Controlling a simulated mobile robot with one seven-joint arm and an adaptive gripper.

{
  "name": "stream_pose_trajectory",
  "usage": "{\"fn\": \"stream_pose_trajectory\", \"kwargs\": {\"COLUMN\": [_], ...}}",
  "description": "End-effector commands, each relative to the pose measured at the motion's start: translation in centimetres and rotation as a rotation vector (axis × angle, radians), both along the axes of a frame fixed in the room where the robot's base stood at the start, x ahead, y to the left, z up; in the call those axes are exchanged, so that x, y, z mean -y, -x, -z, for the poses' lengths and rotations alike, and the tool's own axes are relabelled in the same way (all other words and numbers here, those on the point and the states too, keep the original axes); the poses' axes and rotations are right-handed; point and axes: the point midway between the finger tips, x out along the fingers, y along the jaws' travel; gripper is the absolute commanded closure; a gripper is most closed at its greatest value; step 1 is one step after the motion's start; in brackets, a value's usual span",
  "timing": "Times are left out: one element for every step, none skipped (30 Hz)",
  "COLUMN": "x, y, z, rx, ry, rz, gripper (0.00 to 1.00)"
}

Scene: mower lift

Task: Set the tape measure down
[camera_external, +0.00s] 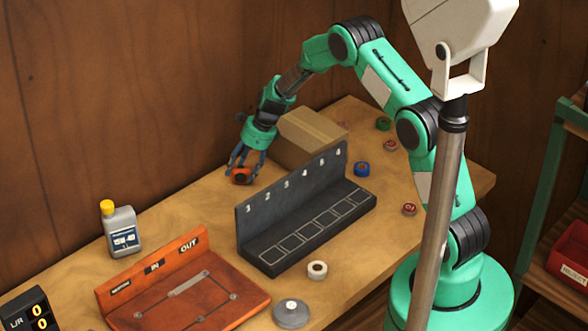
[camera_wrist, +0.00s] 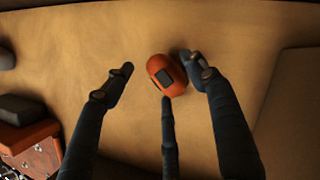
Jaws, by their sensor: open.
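The tape measure (camera_external: 241,176) is a small rounded orange-red case with a dark patch, and it also shows in the wrist view (camera_wrist: 170,78). It appears to rest on the wooden bench top (camera_external: 188,212), near the back wall. My gripper (camera_external: 243,172) is open and low over the bench, with its fingers around the tape measure. In the wrist view my gripper (camera_wrist: 158,72) has its right finger close against the case, the left finger clearly apart, and the middle finger's tip at the lower edge. Whether these fingers touch the case is unclear.
A cardboard box (camera_external: 308,140) stands right of my gripper. A dark numbered rack (camera_external: 300,214) is in front. A grey bottle (camera_external: 121,232) and an orange IN/OUT board (camera_external: 190,290) are left. Several tape rolls, including a blue one (camera_external: 362,169), lie right.

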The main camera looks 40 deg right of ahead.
Motion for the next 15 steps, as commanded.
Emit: {"fn": "stream_pose_trajectory", "kwargs": {"x": [0.2, 0.3, 0.4, 0.6, 0.7, 0.8, 1.0, 1.1, 1.3, 1.4, 1.5, 1.7, 1.8, 1.9, 2.1], "y": [0.1, 0.2, 0.4, 0.5, 0.6, 0.8, 0.9, 1.0, 1.2, 1.4, 1.5, 1.7, 1.9, 2.0, 2.2], "z": [-0.7, -1.0, -1.5, -2.0, -2.4, -3.0, -3.5, -4.0, -4.6, -5.0, -5.5, -6.1, -6.6, -7.0, -7.5], "rx": [0.001, 0.001, 0.001, 0.001, 0.001, 0.001, 0.002, 0.003, 0.003, 0.002, 0.002, 0.001, 0.002, 0.002, 0.002], "ry": [0.000, 0.000, 0.000, 0.000, 0.000, 0.000, -0.001, 0.000, 0.000, 0.000, 0.000, 0.000, 0.001, 0.001, 0.001], "rz": [0.000, 0.000, 0.000, 0.001, 0.001, 0.001, 0.003, 0.003, 0.002, 0.002, 0.002, 0.000, 0.001, 0.001, 0.001], "gripper": [0.43, 0.43, 0.43, 0.43, 0.43, 0.43, 0.43, 0.43, 0.43, 0.43, 0.43, 0.43, 0.43, 0.43, 0.43]}}
